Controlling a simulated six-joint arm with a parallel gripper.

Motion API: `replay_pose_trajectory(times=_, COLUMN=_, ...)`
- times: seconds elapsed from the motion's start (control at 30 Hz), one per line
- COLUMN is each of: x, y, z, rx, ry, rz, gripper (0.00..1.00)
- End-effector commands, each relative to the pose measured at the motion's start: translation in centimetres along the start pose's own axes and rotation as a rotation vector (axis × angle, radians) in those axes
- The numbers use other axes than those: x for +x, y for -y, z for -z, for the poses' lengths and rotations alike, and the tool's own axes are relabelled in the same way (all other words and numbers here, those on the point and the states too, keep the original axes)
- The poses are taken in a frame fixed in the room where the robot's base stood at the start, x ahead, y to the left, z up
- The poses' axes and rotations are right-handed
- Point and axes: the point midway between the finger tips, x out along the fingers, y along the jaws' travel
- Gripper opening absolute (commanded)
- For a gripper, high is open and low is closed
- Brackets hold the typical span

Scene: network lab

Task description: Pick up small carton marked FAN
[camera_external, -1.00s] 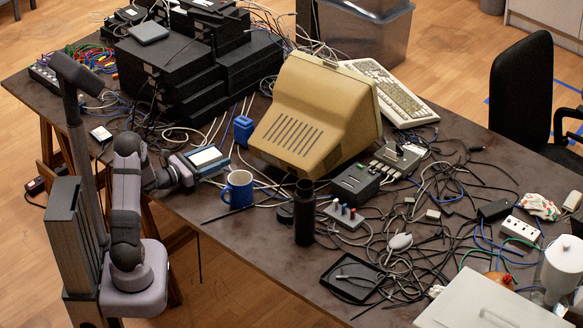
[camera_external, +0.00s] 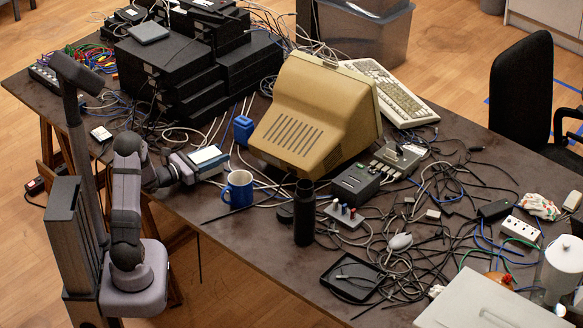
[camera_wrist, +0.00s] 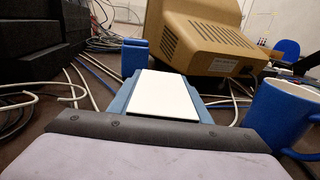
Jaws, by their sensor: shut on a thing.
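A small box with a plain white top (camera_wrist: 158,95) sits between the blue-grey fingers of my gripper (camera_wrist: 160,85) in the wrist view. The same white box (camera_external: 208,156) shows at the end of my arm in the external view, low over the table's left part. My gripper (camera_external: 207,160) is shut on it. No FAN marking is readable on the faces I see. The underside of the box is hidden, so I cannot tell whether it touches the table.
A blue mug (camera_external: 238,189) stands close to the right of my gripper. A small blue object (camera_external: 243,130) and a beige monitor (camera_external: 310,120) stand beyond it. Stacked black equipment (camera_external: 180,80) is behind on the left. Loose cables (camera_wrist: 75,85) lie around.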

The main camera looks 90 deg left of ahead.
Motion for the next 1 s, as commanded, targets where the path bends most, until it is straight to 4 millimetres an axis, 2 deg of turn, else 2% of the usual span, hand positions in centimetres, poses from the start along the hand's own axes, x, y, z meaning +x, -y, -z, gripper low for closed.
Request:
replay_pose_trajectory(times=0.17, x=0.0, y=0.0, z=-2.0, rx=0.004, ry=0.004, rz=0.001, gripper=0.17)
replay_pose_trajectory(times=0.27, x=0.0, y=0.0, z=-3.9, rx=0.006, ry=0.006, rz=0.000, gripper=0.17)
replay_pose_trajectory(times=0.37, x=0.0, y=0.0, z=-6.4, rx=0.007, ry=0.007, rz=0.000, gripper=0.17)
replay_pose_trajectory(times=0.7, x=0.0, y=0.1, z=-16.4, rx=0.008, ry=0.006, rz=0.000, gripper=0.17)
replay_pose_trajectory(times=1.0, x=0.0, y=0.0, z=-23.4, rx=0.005, ry=0.004, rz=0.000, gripper=0.17)
